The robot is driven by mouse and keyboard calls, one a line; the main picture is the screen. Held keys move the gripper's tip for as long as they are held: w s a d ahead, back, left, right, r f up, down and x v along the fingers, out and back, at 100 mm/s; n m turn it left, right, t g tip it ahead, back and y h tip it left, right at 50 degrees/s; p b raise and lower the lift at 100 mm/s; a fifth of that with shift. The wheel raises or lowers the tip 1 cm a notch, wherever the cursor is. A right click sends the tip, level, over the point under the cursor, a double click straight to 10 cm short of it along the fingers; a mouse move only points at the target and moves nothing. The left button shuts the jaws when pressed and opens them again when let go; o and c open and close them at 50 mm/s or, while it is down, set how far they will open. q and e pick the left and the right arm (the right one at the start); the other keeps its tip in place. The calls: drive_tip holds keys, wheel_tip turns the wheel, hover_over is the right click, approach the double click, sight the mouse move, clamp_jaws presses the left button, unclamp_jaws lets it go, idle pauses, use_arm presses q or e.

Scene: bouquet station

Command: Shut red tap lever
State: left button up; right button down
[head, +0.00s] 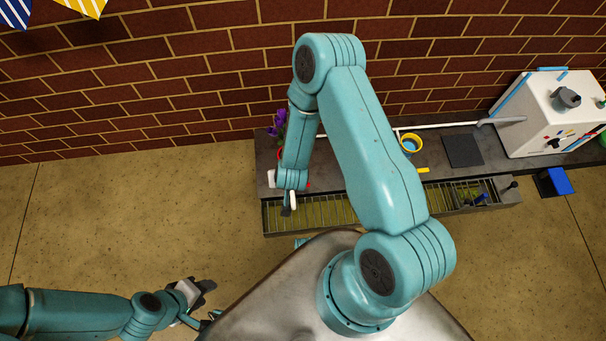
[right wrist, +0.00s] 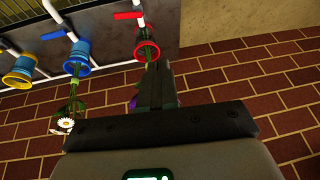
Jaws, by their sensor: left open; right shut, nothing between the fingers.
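The red tap lever (right wrist: 128,15) sits on a white pipe above a red vase (right wrist: 148,52) in the right wrist view. It lies crosswise to the pipe. In the head view my right arm mostly hides it. My right gripper (right wrist: 157,84) is shut and empty, its fingers in front of the red vase and apart from the lever. In the head view the right gripper (head: 289,208) hangs by the left end of the bench. My left gripper (head: 207,301) is open and empty over the floor at lower left.
A blue lever (right wrist: 53,34) and blue vase (right wrist: 77,56) stand beside the red ones. A yellow vase (head: 410,143) and yellow lever (head: 423,170) are farther along the bench (head: 374,142). A white box (head: 540,115) stands at right. Purple flowers (head: 277,124) stand at left. A brick wall is behind.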

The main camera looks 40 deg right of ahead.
drive_tip(key=d+f+b, duration=0.2)
drive_tip(key=f+b, duration=0.4)
drive_tip(key=f, duration=0.4)
drive_tip(key=d+f+m+h+b, duration=0.1)
drive_tip(key=d+f+b, duration=0.2)
drive_tip(key=f, duration=0.7)
drive_tip(key=d+f+m+g+b, duration=0.1)
drive_tip(key=d+f+b, duration=0.1)
drive_tip(key=f+b, duration=0.6)
drive_tip(key=shift+s+d+f+h+b, duration=0.1)
drive_tip(key=shift+d+f+h+b, duration=0.1)
drive_tip(key=shift+f, duration=0.5)
drive_tip(key=shift+s+d+f+h+b, duration=0.1)
drive_tip(key=shift+d+f+b, duration=0.1)
drive_tip(key=shift+f, duration=0.5)
drive_tip(key=shift+w+d+f+b, duration=0.1)
drive_tip(key=shift+w+d+b, duration=0.3)
drive_tip(key=shift+w+d, duration=0.55)
use_arm(q)
wheel_tip(320, 180, down, 22)
drive_tip(key=w+a, duration=0.1)
drive_tip(key=shift+a+r+n+t, duration=0.15)
drive_tip(key=shift+r+n+t, duration=0.1)
drive_tip(key=shift+n+t, duration=0.05)
use_arm(e)
drive_tip(key=shift+w+d, duration=0.5)
drive_tip(key=shift+w, duration=0.1)
use_arm(q)
drive_tip(key=shift+w, duration=0.15)
